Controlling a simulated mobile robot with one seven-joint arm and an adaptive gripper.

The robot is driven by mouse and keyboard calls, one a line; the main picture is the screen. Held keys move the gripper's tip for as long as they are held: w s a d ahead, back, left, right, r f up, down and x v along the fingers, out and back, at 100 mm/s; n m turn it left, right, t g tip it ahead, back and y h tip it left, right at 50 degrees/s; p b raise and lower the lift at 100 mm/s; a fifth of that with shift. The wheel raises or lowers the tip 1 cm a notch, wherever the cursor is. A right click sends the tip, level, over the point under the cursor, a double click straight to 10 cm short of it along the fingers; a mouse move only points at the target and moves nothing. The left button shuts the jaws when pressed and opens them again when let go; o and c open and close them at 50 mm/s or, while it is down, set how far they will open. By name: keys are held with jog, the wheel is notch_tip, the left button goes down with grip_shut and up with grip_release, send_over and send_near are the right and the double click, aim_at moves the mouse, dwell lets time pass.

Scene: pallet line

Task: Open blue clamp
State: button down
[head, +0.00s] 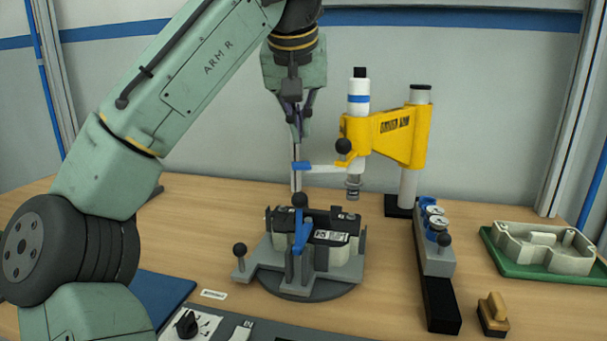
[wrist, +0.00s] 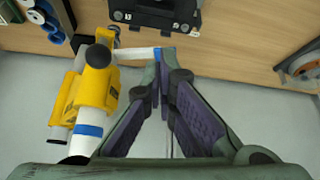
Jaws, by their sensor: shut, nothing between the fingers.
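The blue clamp (head: 301,236) is an upright blue lever with a black knob on top, at the front of the grey fixture (head: 345,270). The fixture holds a black and white part (head: 332,236). My gripper (head: 298,134) points down above and behind the clamp, well apart from it. Its fingers are shut and empty, and in the wrist view the fingertips (wrist: 162,70) come together. The blue clamp cannot be made out in the wrist view, where only part of the black part (wrist: 155,12) shows at the top edge.
A yellow swing arm (head: 400,135) on a post stands right of my gripper. A rail with blue-ringed pieces (head: 434,240), a green tray (head: 520,270) and a control panel (head: 190,325) surround the fixture.

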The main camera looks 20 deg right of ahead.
jog(key=p+x, duration=0.1)
jog(key=x, duration=0.8)
jog(key=shift+w+f, duration=0.1)
jog(key=shift+f, duration=0.3)
jog(key=s, duration=0.1)
jog(key=s+a, duration=0.1)
jog(key=s, duration=0.1)
jog(key=shift+s+a+f, duration=0.2)
jog(key=shift+s+f, duration=0.1)
jog(key=shift+f, duration=0.1)
jog(key=shift+a+f, duration=0.1)
